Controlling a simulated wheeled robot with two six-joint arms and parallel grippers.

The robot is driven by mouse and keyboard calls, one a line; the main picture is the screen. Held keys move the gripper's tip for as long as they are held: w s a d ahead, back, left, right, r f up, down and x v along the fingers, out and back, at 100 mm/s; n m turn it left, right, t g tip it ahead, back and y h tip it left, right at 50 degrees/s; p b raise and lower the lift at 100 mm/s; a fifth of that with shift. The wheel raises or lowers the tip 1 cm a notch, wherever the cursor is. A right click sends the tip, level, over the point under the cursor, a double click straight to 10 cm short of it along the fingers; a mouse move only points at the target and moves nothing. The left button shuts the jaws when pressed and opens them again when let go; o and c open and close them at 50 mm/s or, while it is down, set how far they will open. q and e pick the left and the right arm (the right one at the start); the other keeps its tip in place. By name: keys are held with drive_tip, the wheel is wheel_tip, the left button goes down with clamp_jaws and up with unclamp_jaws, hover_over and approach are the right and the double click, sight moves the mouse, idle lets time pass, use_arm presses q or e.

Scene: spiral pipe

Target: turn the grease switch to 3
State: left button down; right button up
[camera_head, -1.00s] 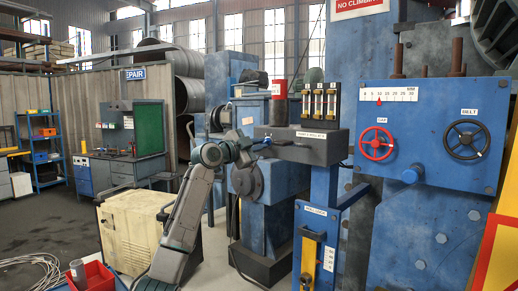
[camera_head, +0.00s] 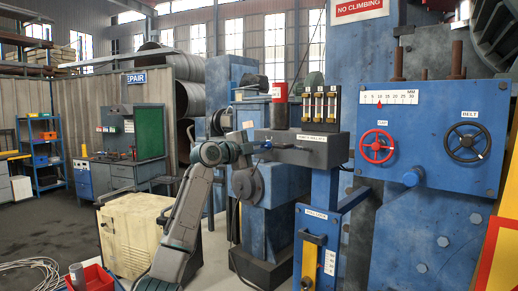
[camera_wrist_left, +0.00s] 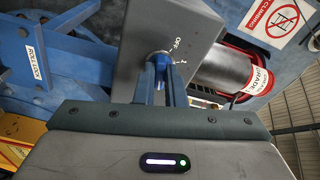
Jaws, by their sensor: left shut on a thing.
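The grease switch (camera_wrist_left: 160,57) is a small knob on the face of a grey box (camera_wrist_left: 196,28), with "OFF" printed beside it in the left wrist view. My left gripper (camera_wrist_left: 162,72) has its blue-grey fingers closed around the knob, hiding most of it. In the head view, my left gripper (camera_head: 266,146) reaches the left side of the same dark grey box (camera_head: 300,151) from the left. My right gripper is not in view.
A metal cylinder with a red band (camera_wrist_left: 228,70) lies close right of the fingers in the wrist view. Three gauges (camera_head: 320,104) stand on the box. A red wheel (camera_head: 377,146) and a black wheel (camera_head: 467,142) are on the blue panel to the right.

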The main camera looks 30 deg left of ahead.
use_arm(q)
drive_tip(key=shift+f, duration=0.1)
drive_tip(key=c, duration=1.5)
unclamp_jaws()
drive_tip(key=b+v, duration=0.5)
drive_tip(key=v, duration=0.5)
drive_tip(key=shift+s+a, duration=0.15)
drive_tip(key=shift+s, duration=0.2)
